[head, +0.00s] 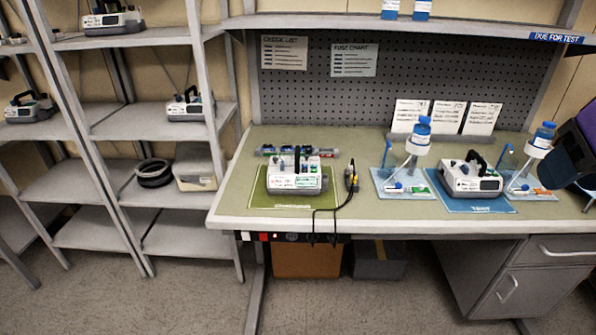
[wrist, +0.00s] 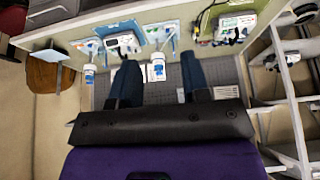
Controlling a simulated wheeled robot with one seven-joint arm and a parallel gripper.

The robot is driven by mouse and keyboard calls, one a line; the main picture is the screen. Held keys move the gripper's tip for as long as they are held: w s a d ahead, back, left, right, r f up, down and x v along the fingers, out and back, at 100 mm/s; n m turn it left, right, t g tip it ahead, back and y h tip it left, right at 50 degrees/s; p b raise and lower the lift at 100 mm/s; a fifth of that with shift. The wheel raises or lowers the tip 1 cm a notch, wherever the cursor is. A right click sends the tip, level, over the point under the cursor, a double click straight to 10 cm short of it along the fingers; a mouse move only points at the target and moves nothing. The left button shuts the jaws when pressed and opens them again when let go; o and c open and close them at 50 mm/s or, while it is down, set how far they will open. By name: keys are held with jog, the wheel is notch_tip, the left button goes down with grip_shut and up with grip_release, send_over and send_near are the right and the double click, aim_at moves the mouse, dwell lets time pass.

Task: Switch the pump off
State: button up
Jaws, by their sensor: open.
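Two white pumps with black handles stand upright on the bench. One pump (head: 295,181) is on a green mat (head: 246,192) left of centre. The other pump (head: 474,184) is on a blue mat (head: 478,206) at the right. In the wrist view, which is upside down, the blue-mat pump (wrist: 122,44) is left of the green-mat pump (wrist: 236,27). My gripper (wrist: 159,65) has its two dark fingers spread, with nothing between them, apart from both pumps. In the head view my dark purple arm end shows at the right edge. The pumps' switches are too small to read.
Stands with blue-capped bottles (head: 418,138) (head: 540,140) flank the blue-mat pump. Black cables (head: 333,210) hang over the bench front near a socket strip (head: 291,237) with a red switch. A shelf (head: 400,22) overhangs the back. Racks at left hold more pumps (head: 190,106).

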grip_shut()
dwell(1.9)
